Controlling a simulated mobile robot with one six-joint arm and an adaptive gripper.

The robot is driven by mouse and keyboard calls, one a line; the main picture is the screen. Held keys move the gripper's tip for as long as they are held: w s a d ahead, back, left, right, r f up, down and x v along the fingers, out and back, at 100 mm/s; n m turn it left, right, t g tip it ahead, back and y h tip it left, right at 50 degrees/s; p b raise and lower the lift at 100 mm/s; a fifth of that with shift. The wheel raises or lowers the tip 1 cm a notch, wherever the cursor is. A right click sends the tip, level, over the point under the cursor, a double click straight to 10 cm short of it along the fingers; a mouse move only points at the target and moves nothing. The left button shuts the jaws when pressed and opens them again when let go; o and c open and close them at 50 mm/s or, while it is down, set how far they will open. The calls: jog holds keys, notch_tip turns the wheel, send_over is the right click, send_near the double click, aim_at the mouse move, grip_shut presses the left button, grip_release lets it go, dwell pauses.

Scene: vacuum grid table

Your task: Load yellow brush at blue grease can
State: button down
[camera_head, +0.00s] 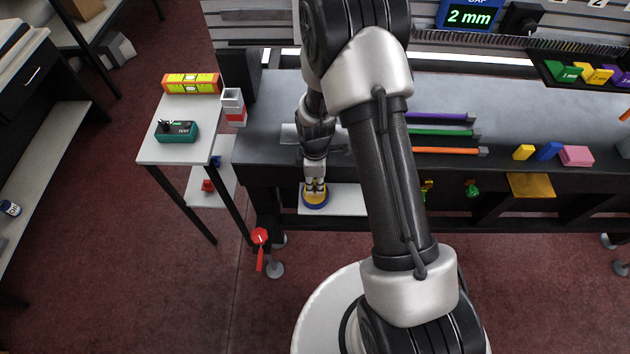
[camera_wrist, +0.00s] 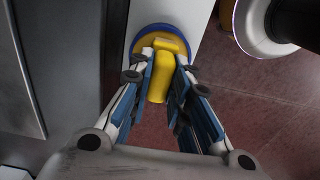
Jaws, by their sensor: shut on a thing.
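My gripper (camera_head: 315,188) reaches down beside the table's front edge; in the wrist view its blue-padded fingers (camera_wrist: 162,98) are shut on the yellow brush (camera_wrist: 160,86). The brush's far end is over the round blue grease can (camera_wrist: 158,27), which has yellow inside its blue rim. The can (camera_head: 314,207) also shows in the head view, directly below the gripper, on a low white shelf (camera_head: 345,200). I cannot tell whether the brush touches the yellow inside the can. In the head view the brush cannot be told apart from the yellow in the can.
The dark table (camera_head: 265,150) holds purple, green and orange rods and small coloured blocks. A white side table (camera_head: 165,152) at the left carries a yellow level (camera_head: 191,83) and a green box (camera_head: 176,131). A red handle (camera_head: 260,240) hangs below the table's left end.

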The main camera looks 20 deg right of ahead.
aim_at(315, 182)
dwell(0.6)
jog(key=shift+r+p, duration=2.5)
jog(key=shift+r, duration=1)
